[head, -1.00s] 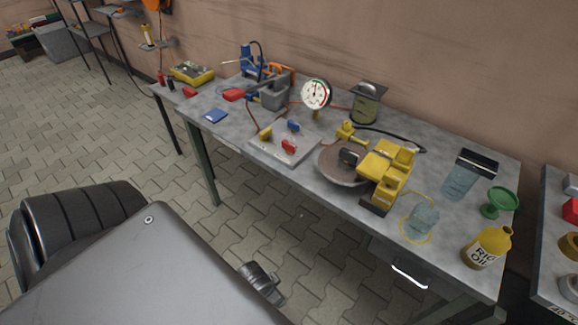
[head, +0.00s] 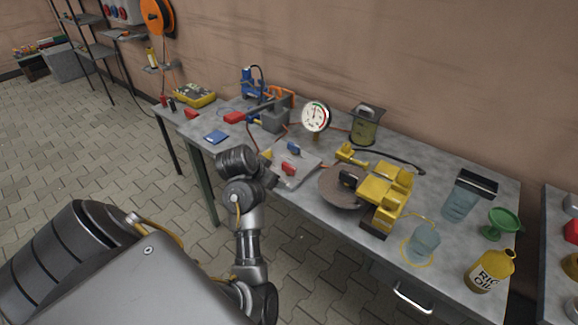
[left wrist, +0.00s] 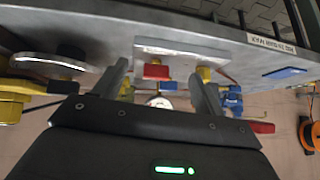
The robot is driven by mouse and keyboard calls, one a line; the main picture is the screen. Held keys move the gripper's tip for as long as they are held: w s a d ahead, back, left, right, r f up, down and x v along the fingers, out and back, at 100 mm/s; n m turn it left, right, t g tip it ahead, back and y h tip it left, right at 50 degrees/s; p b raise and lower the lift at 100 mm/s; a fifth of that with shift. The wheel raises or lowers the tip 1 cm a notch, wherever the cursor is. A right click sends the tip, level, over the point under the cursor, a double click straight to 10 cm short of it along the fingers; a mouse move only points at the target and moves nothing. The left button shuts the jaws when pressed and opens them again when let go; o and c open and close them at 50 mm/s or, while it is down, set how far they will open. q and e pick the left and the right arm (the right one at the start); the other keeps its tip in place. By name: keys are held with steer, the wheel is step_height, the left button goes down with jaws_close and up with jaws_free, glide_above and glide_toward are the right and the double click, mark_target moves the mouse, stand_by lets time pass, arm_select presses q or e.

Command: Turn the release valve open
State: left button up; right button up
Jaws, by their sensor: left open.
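A light plate (head: 303,175) on the bench carries a yellow knob (head: 267,154), a blue knob (head: 293,148) and a red knob (head: 288,169). I cannot tell which is the release valve. My left arm reaches up to the plate's front left edge in the head view and hides part of it. In the left wrist view my left gripper (left wrist: 158,82) is open. The red knob (left wrist: 157,71) shows between its fingers, and the yellow knob (left wrist: 204,74) is near the right finger. The gripper holds nothing. My right gripper is out of view.
A dial gauge (head: 316,117) stands behind the plate. A blue pump (head: 249,84) is further left, and a round disc (head: 340,187) and a yellow machine (head: 383,194) are to the right.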

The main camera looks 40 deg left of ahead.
mark_target(289, 165)
arm_select(q)
steer(key=shift+w+a+r+t+h, duration=0.65)
steer(key=shift+w+r, duration=0.75)
steer(key=shift+w, duration=0.7)
steer(key=x, duration=0.8)
steer(key=shift+w+f, duration=0.15)
steer(key=shift+w, duration=0.05)
steer(key=shift+x, duration=0.75)
steer(key=shift+a, duration=0.1)
steer(key=c, duration=1)
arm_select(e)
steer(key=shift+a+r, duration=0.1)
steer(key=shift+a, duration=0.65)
